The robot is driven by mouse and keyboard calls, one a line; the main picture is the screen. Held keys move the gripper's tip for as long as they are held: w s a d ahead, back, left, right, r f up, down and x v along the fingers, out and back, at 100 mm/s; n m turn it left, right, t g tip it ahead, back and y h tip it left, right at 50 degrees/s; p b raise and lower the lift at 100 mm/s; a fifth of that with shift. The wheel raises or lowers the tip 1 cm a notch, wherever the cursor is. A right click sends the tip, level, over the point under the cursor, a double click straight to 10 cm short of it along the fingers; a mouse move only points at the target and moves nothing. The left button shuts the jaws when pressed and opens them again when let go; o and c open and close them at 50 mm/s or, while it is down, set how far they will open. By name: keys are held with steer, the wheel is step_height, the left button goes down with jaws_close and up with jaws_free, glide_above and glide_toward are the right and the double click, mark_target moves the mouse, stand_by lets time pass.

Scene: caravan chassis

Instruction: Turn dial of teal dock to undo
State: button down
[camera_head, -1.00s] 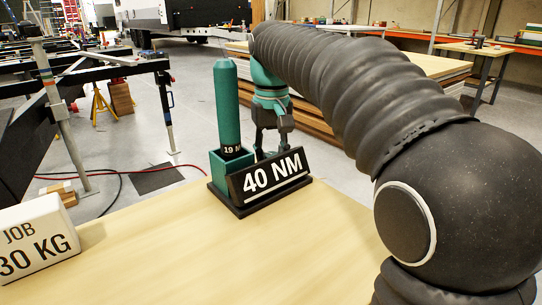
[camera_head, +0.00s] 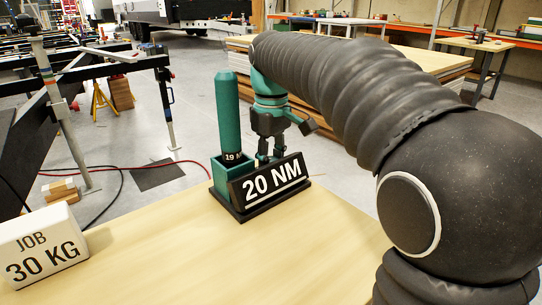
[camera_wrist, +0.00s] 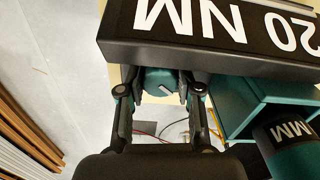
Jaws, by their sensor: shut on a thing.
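The teal dock (camera_head: 220,175) stands on a black base on the wooden table. Its slanted black sign (camera_head: 272,180) reads 20 NM, and the sign shows upside down in the wrist view (camera_wrist: 180,20). A tall teal cylinder (camera_head: 228,112) marked 19 stands upright in the dock's left part. The dial (camera_wrist: 163,84), round and teal with a white mark, sits behind the sign in the wrist view. My gripper (camera_wrist: 160,92) is shut on the dial, one finger on each side. In the head view my gripper (camera_head: 271,150) reaches down behind the sign, which hides its fingertips and the dial.
A white block (camera_head: 42,247) reading JOB 30 KG sits at the table's left. The table top (camera_head: 220,265) is clear in front of the dock. A black chassis frame (camera_head: 85,75) stands beyond on the left. Stacked wooden boards (camera_head: 400,75) lie behind my arm.

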steer(key=shift+n, duration=2)
steer(key=c, duration=0.8)
jaws_free()
